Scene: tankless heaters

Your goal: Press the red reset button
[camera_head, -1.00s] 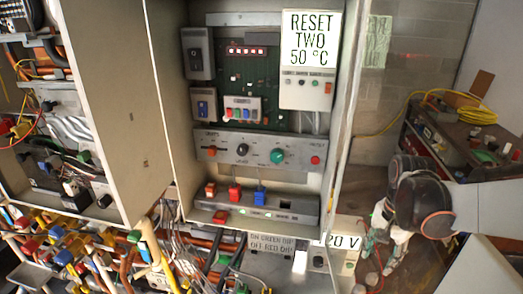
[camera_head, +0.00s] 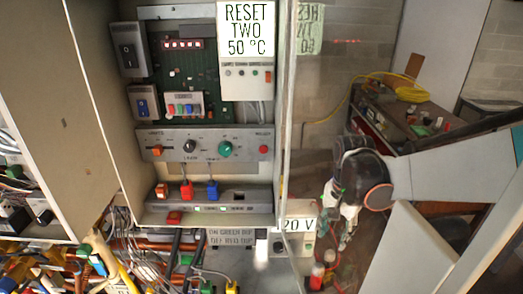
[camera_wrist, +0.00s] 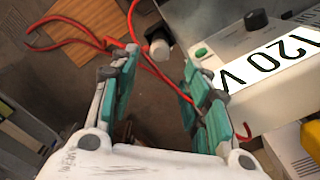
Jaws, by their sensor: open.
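A small red button (camera_head: 268,76) sits at the lower right of a white box (camera_head: 243,77) marked "RESET TWO 50 °C" inside the open cabinet. Another red button (camera_head: 263,149) is at the right end of a grey panel (camera_head: 205,145) below it; its small label is too blurred to read. My gripper (camera_head: 343,228) is outside the cabinet, to the right of and below both buttons. In the wrist view, the teal-padded fingers of my gripper (camera_wrist: 158,75) are apart with nothing held between them. Neither red button shows clearly in the wrist view.
A red cable (camera_wrist: 75,25) runs near the fingers. The cabinet's clear door edge (camera_head: 285,120) stands between the buttons and my arm.

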